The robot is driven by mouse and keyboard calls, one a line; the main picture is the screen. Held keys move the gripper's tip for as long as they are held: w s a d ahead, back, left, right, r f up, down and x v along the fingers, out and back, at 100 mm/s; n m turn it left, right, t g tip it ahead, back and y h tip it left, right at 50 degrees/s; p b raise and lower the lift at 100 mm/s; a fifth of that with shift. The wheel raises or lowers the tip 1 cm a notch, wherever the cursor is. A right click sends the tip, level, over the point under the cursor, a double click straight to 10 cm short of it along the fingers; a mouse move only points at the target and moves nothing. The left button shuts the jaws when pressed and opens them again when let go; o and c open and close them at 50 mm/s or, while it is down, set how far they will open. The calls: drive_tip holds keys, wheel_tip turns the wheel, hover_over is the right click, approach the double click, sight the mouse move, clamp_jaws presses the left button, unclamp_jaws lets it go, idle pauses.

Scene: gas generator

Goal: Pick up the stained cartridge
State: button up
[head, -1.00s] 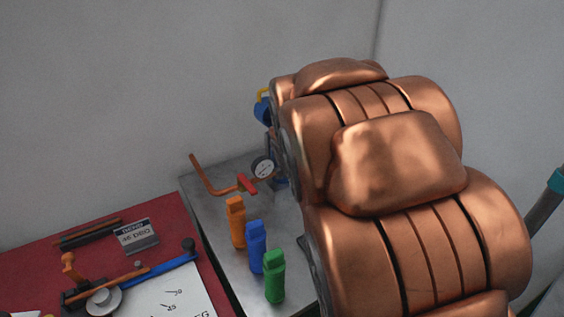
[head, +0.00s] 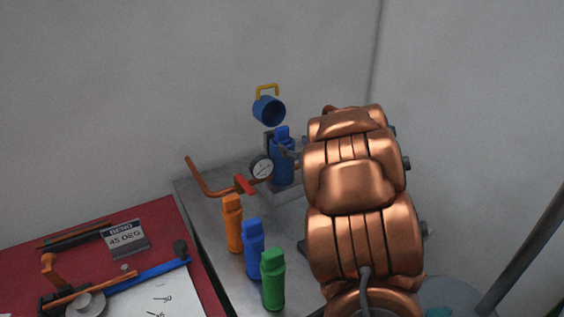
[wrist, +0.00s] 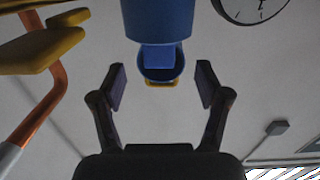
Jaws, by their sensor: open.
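A blue cartridge (head: 283,163) stands upright in the metal fixture at the back of the grey table, left of my copper arm. In the wrist view, which looks upside down, the cartridge (wrist: 156,20) hangs from the top edge, its narrow head pointing down the picture. My gripper (wrist: 161,86) is open and empty. Its fingers are spread to either side of the cartridge's head in that view; I cannot tell the distance. Orange (head: 232,224), blue (head: 253,250) and green (head: 272,280) cartridges stand in a row on the table. No stain can be made out.
A blue cap (head: 268,110) with a yellow handle is above the upright cartridge. A dial gauge (head: 261,168), a red valve handle (head: 245,184) and a copper pipe (head: 206,188) lie to its left. A red bench (head: 165,222) with tools is at the left.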

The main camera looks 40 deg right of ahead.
sight(284, 135)
drive_tip(key=shift+w+y, duration=0.3)
drive_tip(key=shift+w, duration=0.35)
drive_tip(key=shift+w+d+r+p, duration=0.15)
drive_tip(key=shift+w+p, duration=0.2)
drive_tip(key=shift+w, duration=0.7)
drive_tip(key=shift+w+d+p, duration=0.15)
drive_tip(key=shift+w+p, duration=0.15)
drive_tip(key=shift+w, duration=0.8)
drive_tip(key=shift+w+d+r+p, duration=0.15)
drive_tip(key=shift+w+p, duration=0.2)
drive_tip(key=shift+w, duration=0.7)
drive_tip(key=shift+f, duration=0.1)
clamp_jaws()
